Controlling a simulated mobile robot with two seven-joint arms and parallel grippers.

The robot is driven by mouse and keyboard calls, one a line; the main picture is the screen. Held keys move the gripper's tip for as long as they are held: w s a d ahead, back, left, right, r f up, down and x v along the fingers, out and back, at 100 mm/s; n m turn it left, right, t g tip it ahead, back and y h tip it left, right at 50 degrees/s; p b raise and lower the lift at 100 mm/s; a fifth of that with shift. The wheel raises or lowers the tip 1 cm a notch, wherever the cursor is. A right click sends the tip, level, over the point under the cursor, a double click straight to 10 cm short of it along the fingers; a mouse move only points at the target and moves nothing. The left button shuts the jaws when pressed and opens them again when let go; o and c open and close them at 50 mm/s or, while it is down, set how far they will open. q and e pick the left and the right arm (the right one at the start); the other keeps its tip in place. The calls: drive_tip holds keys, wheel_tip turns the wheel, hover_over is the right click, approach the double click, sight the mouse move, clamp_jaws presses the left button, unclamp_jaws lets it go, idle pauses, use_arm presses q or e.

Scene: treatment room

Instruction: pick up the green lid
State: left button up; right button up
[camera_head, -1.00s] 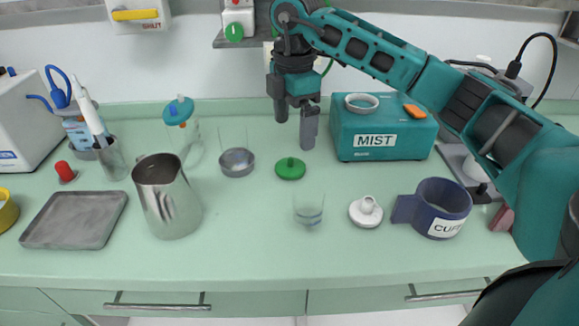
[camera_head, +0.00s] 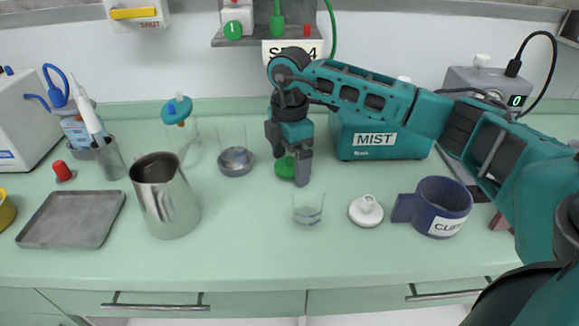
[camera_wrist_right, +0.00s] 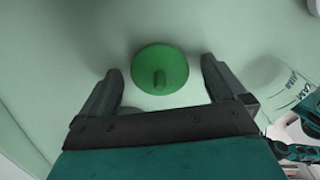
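The green lid (camera_head: 284,167) lies on the counter in the head view, partly hidden by my right gripper. My right gripper (camera_head: 290,167) is open, fingers pointing down, with one finger on each side of the lid. In the wrist view my right gripper (camera_wrist_right: 160,82) shows a clear gap to the lid on both sides. My left gripper is not in view.
A clear glass (camera_head: 308,208) stands in front of the lid and a glass with a grey base (camera_head: 235,161) stands to its left. A white lid (camera_head: 366,211), blue cup (camera_head: 443,207), metal pitcher (camera_head: 166,196) and MIST box (camera_head: 375,139) stand around.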

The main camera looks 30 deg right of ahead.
drive_tip(key=c, duration=1.1)
drive_tip(key=shift+r, duration=0.15)
